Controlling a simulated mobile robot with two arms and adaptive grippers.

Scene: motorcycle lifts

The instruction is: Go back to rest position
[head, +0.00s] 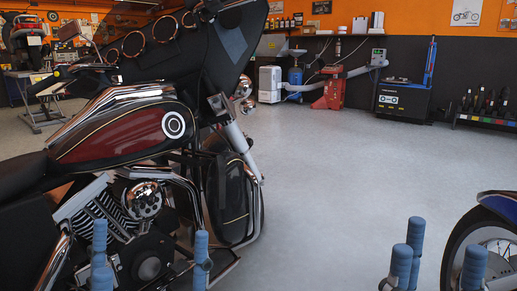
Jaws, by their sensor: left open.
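My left gripper (150,258) shows at the bottom left with blue, rounded fingers pointing up. Its fingers stand wide apart, with nothing held between them. It appears in front of the engine of the dark red and black motorcycle (125,136); whether it touches the engine cannot be told. My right gripper (439,262) shows at the bottom right with the same blue fingers, spread apart and empty. The lower parts of both grippers are cut off by the frame.
The grey floor (340,190) is open in the middle. Along the back wall stand a red machine (333,92), a black tire machine (402,100) and a low rack of bottles (488,122). Another motorcycle (28,38) sits on a lift at the far left.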

